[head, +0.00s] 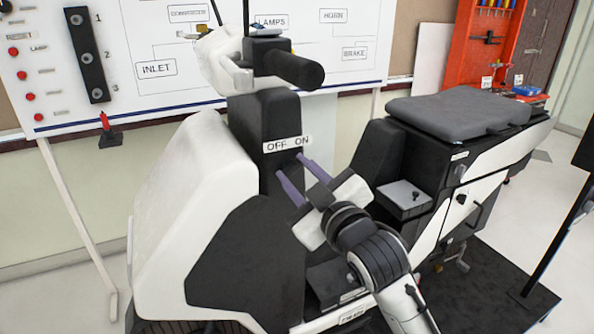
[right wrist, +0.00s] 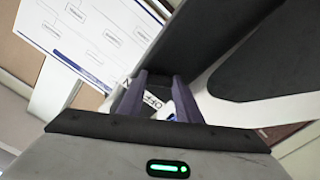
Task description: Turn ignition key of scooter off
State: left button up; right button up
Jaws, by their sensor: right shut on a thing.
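The white and black scooter (head: 190,190) stands in the middle of the head view. Its dark front column (head: 262,120) carries a white OFF/ON label (head: 287,144). My right gripper (head: 289,165) reaches in from the lower right, its two purple fingers against the column just below the label. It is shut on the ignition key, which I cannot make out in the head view. In the right wrist view, the fingers (right wrist: 160,78) flank the label and a small blue patch (right wrist: 171,117) low between them. The key's turn angle is not visible. My left gripper is not in view.
The handlebar grip (head: 290,68) juts out above the label. The grey seat (head: 455,110) and a small grey box (head: 404,198) are to the right. A whiteboard (head: 140,40) stands behind, and a red tool rack (head: 485,45) is at the back right.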

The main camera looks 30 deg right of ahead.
jog(key=shift+r+n+p, duration=0.15)
jog(key=shift+n+p, duration=0.9)
jog(key=shift+n, duration=0.05)
jog(key=n+p, duration=0.2)
jog(key=shift+n+p, duration=0.3)
jog(key=n+p, duration=0.3)
jog(key=n, duration=0.1)
jog(key=shift+n+p, duration=0.3)
jog(key=shift+n, duration=1.1)
jog(key=o, duration=1)
jog(key=shift+o, duration=0.2)
